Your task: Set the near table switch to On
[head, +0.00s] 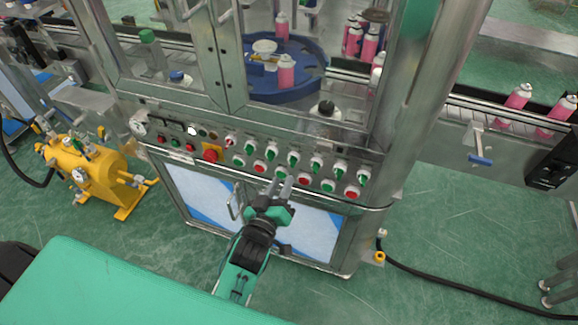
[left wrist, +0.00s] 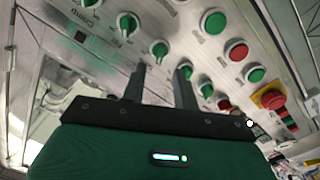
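The cabinet's control panel (head: 215,145) carries an upper row of rotary switches, mostly green, such as this green switch (head: 293,158), with a red-marked one (head: 230,141) at the left end. Below runs a row of green and red round buttons (head: 304,180). The labels are too small to read, so I cannot tell which switch is the near table one. My left gripper (head: 279,186) is open and empty in front of the lower row. In the left wrist view its fingers (left wrist: 160,78) point at the panel, with a green control (left wrist: 159,48) beyond the gap. My right gripper is not in view.
A red emergency stop (head: 210,156) on a yellow plate sits left of the switches. Cabinet doors with a handle (head: 236,203) lie below the panel. Pink cans (head: 286,72) stand behind the glass. A yellow tank (head: 85,172) stands on the floor at left.

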